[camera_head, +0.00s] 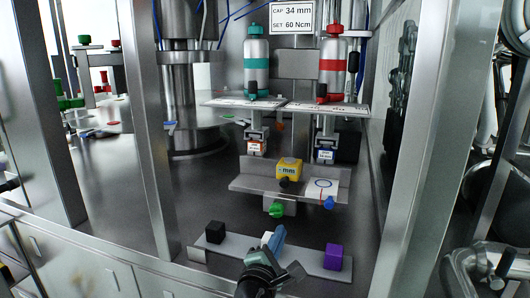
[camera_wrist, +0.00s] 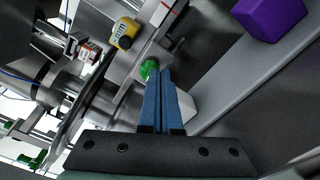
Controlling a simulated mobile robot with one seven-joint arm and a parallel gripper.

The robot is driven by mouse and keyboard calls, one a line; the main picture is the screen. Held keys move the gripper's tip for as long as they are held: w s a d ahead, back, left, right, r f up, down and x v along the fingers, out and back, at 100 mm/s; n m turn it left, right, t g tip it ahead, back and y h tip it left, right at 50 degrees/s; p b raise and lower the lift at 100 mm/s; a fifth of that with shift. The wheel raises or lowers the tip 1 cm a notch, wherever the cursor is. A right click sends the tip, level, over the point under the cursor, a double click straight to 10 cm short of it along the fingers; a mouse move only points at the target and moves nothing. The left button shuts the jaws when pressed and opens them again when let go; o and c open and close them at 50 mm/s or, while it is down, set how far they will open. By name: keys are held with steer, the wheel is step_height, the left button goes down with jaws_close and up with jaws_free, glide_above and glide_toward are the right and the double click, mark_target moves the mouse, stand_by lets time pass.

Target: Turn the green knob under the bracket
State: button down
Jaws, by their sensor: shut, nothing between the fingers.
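The green knob (camera_head: 277,210) sits under the front edge of the metal bracket (camera_head: 250,187), at its middle. In the wrist view the green knob (camera_wrist: 149,69) shows just beyond the tips of my gripper, partly hidden by them. My gripper (camera_head: 278,236) has blue fingers, pressed together and empty. It is in front of and below the knob in the head view. In the wrist view my gripper (camera_wrist: 163,72) points towards the bracket. I cannot tell whether the fingertips touch the knob.
A yellow block-shaped gauge (camera_head: 289,168) stands on the bracket, with a blue knob (camera_head: 328,202) at its right. A front rail (camera_head: 230,252) carries a black cube (camera_head: 215,232) and a purple cube (camera_head: 333,257). Steel posts (camera_head: 405,150) flank the opening. Two bottles (camera_head: 256,65) stand above.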

mark_target(282, 212)
steer(key=shift+b, duration=0.3)
steer(key=shift+s+a+r+b, duration=0.1)
steer(key=shift+a+r+b, duration=0.25)
steer(key=shift+b, duration=0.75)
steer(key=shift+s+a+r+b, duration=0.2)
steer(key=shift+r+b, duration=0.25)
steer(key=shift+b, duration=0.45)
steer(key=shift+b+x, duration=1.8)
steer(key=shift+x, duration=1.7)
steer(key=shift+a+f+b, duration=0.2)
steer(key=shift+a+b, duration=0.1)
steer(key=shift+a, duration=0.05)
steer(key=shift+f+p, duration=0.4)
steer(key=shift+p, duration=0.85)
steer(key=shift+s+d+r+p, duration=0.1)
steer(key=shift+d+r+p, duration=0.1)
steer(key=shift+p, duration=0.4)
steer(key=shift+s, duration=0.1)
